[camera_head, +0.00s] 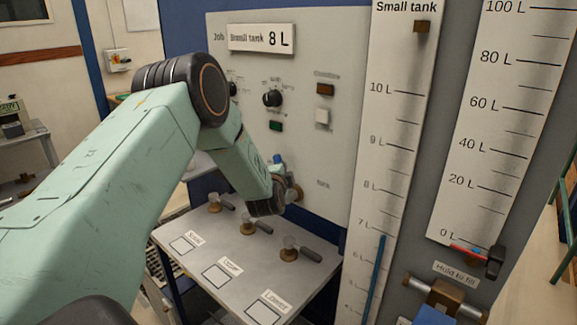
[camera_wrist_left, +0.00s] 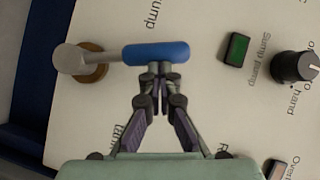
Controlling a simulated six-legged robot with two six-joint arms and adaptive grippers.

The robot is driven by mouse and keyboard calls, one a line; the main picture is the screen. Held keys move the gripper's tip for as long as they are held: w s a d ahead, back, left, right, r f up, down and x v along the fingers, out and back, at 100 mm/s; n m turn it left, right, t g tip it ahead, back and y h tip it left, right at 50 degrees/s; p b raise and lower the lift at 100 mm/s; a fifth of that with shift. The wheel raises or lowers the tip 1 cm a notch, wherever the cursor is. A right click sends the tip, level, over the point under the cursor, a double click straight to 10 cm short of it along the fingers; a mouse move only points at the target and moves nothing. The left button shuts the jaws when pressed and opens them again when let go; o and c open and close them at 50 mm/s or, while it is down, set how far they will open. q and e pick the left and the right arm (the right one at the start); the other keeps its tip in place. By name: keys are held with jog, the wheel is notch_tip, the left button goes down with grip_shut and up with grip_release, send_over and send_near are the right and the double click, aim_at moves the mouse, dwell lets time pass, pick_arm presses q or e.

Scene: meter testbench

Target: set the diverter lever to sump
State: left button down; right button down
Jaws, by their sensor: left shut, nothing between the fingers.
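The diverter lever has a blue handle (camera_wrist_left: 155,53) on a grey arm from a brass pivot (camera_wrist_left: 90,63). In the left wrist view it lies level, pointing right, between a partly cut "ump" label above and a partly hidden "tank" label below. In the head view the blue tip (camera_head: 278,158) points up, and my left wrist hides most of the lever. My left gripper (camera_wrist_left: 157,72) is shut and empty, its fingertips at the handle's lower edge, on the tank side in the wrist view. I cannot tell whether they touch it. My right gripper is out of view.
The panel (camera_head: 345,80) also carries a black knob (camera_head: 272,98) and a green button (camera_head: 275,126) above the lever. A grey shelf (camera_head: 190,262) with several small fittings juts out below. The small tank scale (camera_head: 395,140) stands to the right.

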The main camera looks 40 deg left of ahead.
pick_arm(q)
jog(key=shift+a+f+p, duration=0.15)
jog(key=shift+a+p, duration=0.15)
jog(key=shift+a, duration=0.7)
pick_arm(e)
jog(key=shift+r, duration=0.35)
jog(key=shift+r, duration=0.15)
